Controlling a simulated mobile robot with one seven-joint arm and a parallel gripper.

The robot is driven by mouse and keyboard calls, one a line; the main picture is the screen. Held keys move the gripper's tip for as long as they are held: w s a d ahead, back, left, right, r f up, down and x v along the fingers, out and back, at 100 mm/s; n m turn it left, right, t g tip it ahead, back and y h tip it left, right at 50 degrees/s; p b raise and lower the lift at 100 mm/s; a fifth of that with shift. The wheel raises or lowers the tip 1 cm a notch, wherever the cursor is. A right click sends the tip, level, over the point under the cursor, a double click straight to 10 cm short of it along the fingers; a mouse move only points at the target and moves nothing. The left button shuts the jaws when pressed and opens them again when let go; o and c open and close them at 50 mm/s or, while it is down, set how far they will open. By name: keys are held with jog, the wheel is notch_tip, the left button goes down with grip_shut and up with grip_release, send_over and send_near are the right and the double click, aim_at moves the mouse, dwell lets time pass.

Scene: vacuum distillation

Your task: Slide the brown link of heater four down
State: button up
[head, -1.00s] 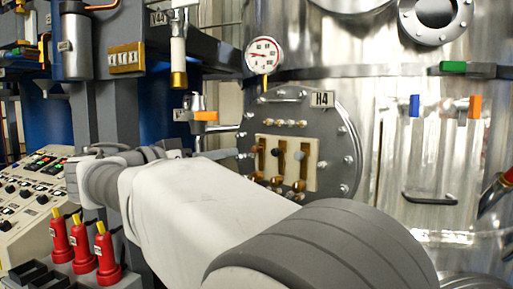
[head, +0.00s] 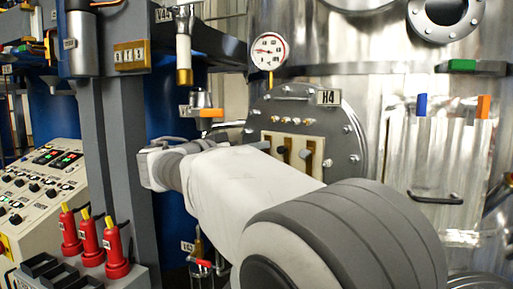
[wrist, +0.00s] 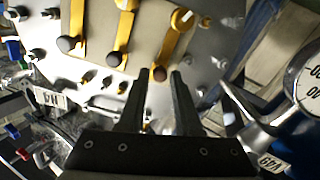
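Heater four is a round flange marked H4 (head: 328,97), with a cream plate (head: 313,172) carrying three upright gold-brown slides. In the wrist view, turned about upside down, each slide ends in a knob: a grey one (wrist: 66,43), a dark one (wrist: 114,59) and the brown one (wrist: 160,73). My gripper (wrist: 161,74) is open. Its two dark fingers stand either side of the brown knob, with a gap visible on each side. In the head view my arm hides most of the gripper, and a grey finger (head: 258,146) covers the brown knob.
A pressure gauge (head: 268,51) sits above the flange. An orange-handled valve (head: 211,113) stands to its left. Red bottles (head: 90,238) and a control console (head: 35,185) are at the lower left. Bolts and small studs surround the slides.

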grip_shut()
dwell(1.1)
